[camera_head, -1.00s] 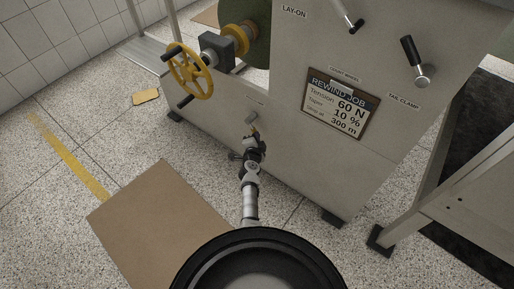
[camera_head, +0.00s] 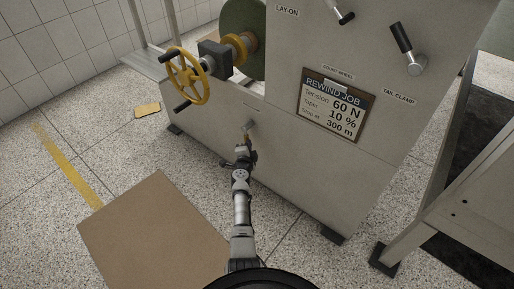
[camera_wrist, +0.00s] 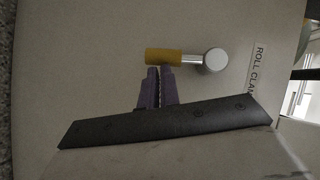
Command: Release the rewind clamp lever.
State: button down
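A small lever with a yellow grip (camera_head: 246,136) and a metal hub (camera_head: 249,125) is on the lower front panel of the machine. In the wrist view the yellow grip (camera_wrist: 163,56) lies level, left of the round metal hub (camera_wrist: 215,60), beside a partly hidden label reading "ROLL CLA". My gripper (camera_head: 244,148) is at the grip. In the wrist view its purple fingers (camera_wrist: 158,74) are together, with only a thin gap between them. Their tips reach the grip's lower edge; whether they touch it I cannot tell.
A yellow handwheel (camera_head: 187,76) stands out at the machine's left. A black-handled lever (camera_head: 407,48) by the "TAIL CLAMP" label and a job sign (camera_head: 334,106) are higher on the panel. A brown board (camera_head: 155,235) lies on the floor at left; a grey frame (camera_head: 450,190) stands at right.

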jog(key=shift+w+d+f, duration=0.1)
jog(key=shift+f, duration=0.1)
jog(key=w+a+m+b, duration=0.1)
jog(key=w+a+b, duration=0.2)
jog(key=a+b, duration=0.1)
jog(key=shift+w+a+f+t+b, duration=0.2)
jog(key=shift+a+f+t+b, duration=0.2)
jog(key=shift+a, duration=0.1)
jog(key=shift+w+a, duration=0.1)
dwell(0.6)
jog(key=shift+s, duration=0.2)
